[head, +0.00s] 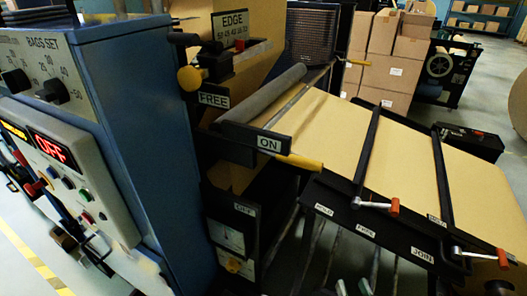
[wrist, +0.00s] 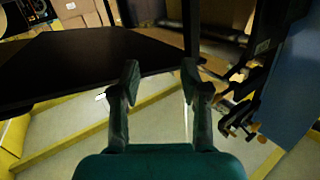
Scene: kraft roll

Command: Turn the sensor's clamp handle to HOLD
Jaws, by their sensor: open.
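The edge sensor (head: 216,66) is a small dark block under the EDGE scale plate in the head view. A dark handle with a yellow knob (head: 190,78), likely its clamp handle, hangs left of it, above the FREE label (head: 213,99). I cannot make out a HOLD label beside this handle. My gripper (wrist: 160,76) shows in the wrist view with its two dark green fingers apart and nothing between them. It is not visible in the head view. I cannot make out the clamp handle clearly in the wrist view.
A blue cabinet (head: 150,120) with an OFF display stands at left. A yellow lever (head: 300,162) is by the ON label. The sloped paper table (head: 400,146) carries two bars with red-handled cranks. Cartons (head: 385,75) stand behind. A black panel (wrist: 90,62) lies ahead of my gripper.

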